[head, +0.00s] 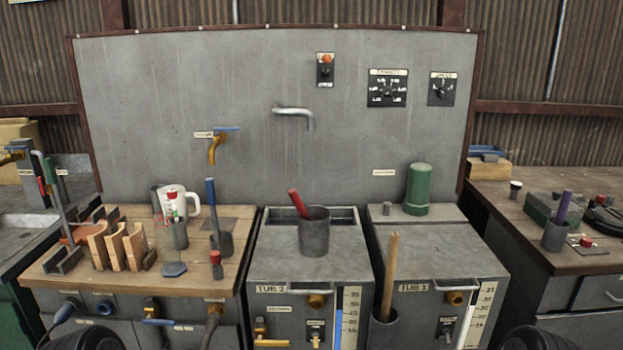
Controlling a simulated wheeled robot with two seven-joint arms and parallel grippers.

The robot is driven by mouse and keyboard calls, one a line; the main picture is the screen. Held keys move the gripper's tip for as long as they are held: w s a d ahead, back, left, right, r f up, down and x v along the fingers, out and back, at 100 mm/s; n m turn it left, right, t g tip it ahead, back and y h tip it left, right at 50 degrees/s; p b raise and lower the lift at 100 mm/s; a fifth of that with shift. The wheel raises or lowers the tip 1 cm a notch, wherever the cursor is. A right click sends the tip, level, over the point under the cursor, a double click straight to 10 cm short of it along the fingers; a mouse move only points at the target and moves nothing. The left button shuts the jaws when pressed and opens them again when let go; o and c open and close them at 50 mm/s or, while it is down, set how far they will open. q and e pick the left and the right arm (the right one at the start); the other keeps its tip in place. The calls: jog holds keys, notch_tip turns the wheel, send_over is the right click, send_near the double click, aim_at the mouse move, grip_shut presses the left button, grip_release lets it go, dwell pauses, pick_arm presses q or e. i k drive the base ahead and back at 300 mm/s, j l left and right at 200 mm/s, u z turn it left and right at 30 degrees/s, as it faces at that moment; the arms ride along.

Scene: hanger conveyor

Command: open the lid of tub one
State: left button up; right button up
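Tub one (480,312) is the grey box right of centre, with a "TUB 1" label (413,287) on its front. Its grey lid (440,252) lies flat and looks shut. A pale bar handle (440,286) runs along the lid's front edge. A green cylinder (418,188) stands upright at the back of the tub's top, behind a seam. A small grey block (386,208) sits to its left. Neither of my grippers shows. Dark rounded parts, probably of my arms, show at the bottom left and bottom right edges.
A wooden handle (390,270) rises from a grey holder (383,330) at tub one's front left. Tub two (290,318) stands to the left, with a grey cup (314,235) on top. Benches with tools flank both tubs. A grey panel (200,90) stands behind.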

aim_at(432, 252)
jog(key=z, duration=1.85)
jog(key=i+l, duration=0.4)
